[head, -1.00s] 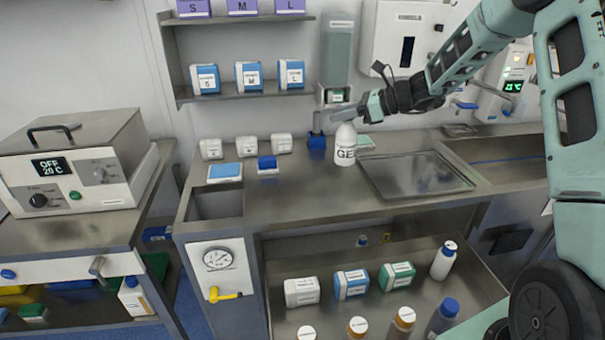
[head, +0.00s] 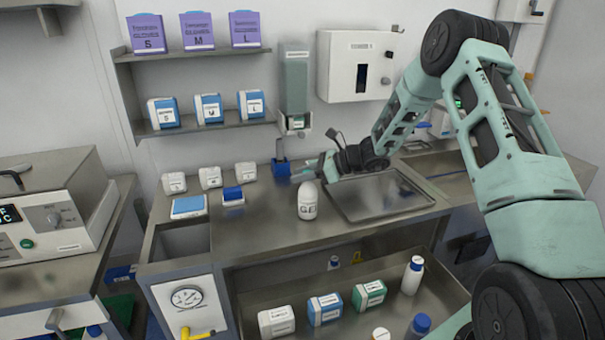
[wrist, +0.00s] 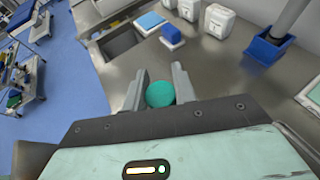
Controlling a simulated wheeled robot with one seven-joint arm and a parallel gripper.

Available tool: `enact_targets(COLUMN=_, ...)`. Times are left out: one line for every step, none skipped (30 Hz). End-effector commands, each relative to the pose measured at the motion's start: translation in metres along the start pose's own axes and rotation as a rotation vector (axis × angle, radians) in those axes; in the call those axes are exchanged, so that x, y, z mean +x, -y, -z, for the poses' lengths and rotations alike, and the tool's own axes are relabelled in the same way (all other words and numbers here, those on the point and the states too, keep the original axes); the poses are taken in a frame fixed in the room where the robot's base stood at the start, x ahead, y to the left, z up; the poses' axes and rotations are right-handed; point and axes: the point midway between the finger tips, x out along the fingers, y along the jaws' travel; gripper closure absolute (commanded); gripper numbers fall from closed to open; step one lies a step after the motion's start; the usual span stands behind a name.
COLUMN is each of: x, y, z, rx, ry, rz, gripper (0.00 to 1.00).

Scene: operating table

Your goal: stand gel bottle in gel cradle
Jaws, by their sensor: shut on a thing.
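The gel bottle (head: 308,204) is white with dark lettering and looks upright over the counter, left of the metal tray. I cannot tell whether its base touches the counter. My gripper (head: 313,172) is shut on its upper part; in the wrist view its fingers (wrist: 158,93) stand either side of a round teal top (wrist: 160,94). The bottle's body is hidden below that top. A blue open-topped holder (head: 281,168), apparently the gel cradle, stands by the back wall, behind and left of the bottle. It also shows in the wrist view (wrist: 268,48) and looks empty of any bottle.
A shallow metal tray (head: 378,197) lies right of the bottle. A small blue block (head: 233,195), a blue-topped box (head: 188,206) and several white containers stand to the left. A grey dispenser (head: 295,80) hangs above the holder.

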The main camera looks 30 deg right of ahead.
Motion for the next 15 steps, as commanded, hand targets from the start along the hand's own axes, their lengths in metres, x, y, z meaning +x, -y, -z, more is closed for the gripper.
enact_targets(x=0.0000, y=0.0001, z=-0.0004, rx=-0.001, ry=0.001, rz=0.000, gripper=1.00)
enact_targets(x=0.0000, y=0.0001, z=-0.0003, rx=0.000, ry=0.001, rz=0.000, gripper=1.00)
enact_targets(x=0.0003, y=0.0001, z=0.0004, rx=0.000, ry=0.001, rz=0.000, gripper=1.00)
enact_targets(x=0.0006, y=0.0001, z=0.0014, rx=0.000, ry=0.001, rz=0.000, gripper=1.00)
enact_targets(x=0.0011, y=0.0001, z=0.0026, rx=0.000, ry=0.001, rz=0.000, gripper=1.00)
enact_targets(x=0.0016, y=0.0001, z=0.0039, rx=0.000, ry=0.001, rz=0.000, gripper=1.00)
enact_targets(x=0.0011, y=0.0000, z=0.0030, rx=0.000, ry=0.000, rz=0.000, gripper=0.65)
enact_targets(x=0.0010, y=-0.0001, z=0.0027, rx=0.000, ry=0.000, rz=0.000, gripper=0.56)
enact_targets(x=0.0009, y=-0.0001, z=0.0027, rx=0.000, ry=0.000, rz=0.000, gripper=0.51)
enact_targets(x=0.0010, y=-0.0001, z=0.0027, rx=0.000, ry=0.000, rz=0.000, gripper=0.51)
enact_targets(x=0.0010, y=-0.0001, z=0.0027, rx=0.000, ry=0.000, rz=0.000, gripper=0.51)
enact_targets(x=0.0009, y=-0.0001, z=0.0026, rx=0.000, ry=0.000, rz=0.000, gripper=0.51)
enact_targets(x=0.0009, y=-0.0001, z=0.0026, rx=0.000, ry=0.000, rz=0.000, gripper=0.51)
enact_targets(x=0.0009, y=-0.0001, z=0.0026, rx=0.000, ry=0.000, rz=0.000, gripper=0.51)
enact_targets(x=0.0009, y=-0.0001, z=0.0026, rx=0.000, ry=0.000, rz=0.000, gripper=0.51)
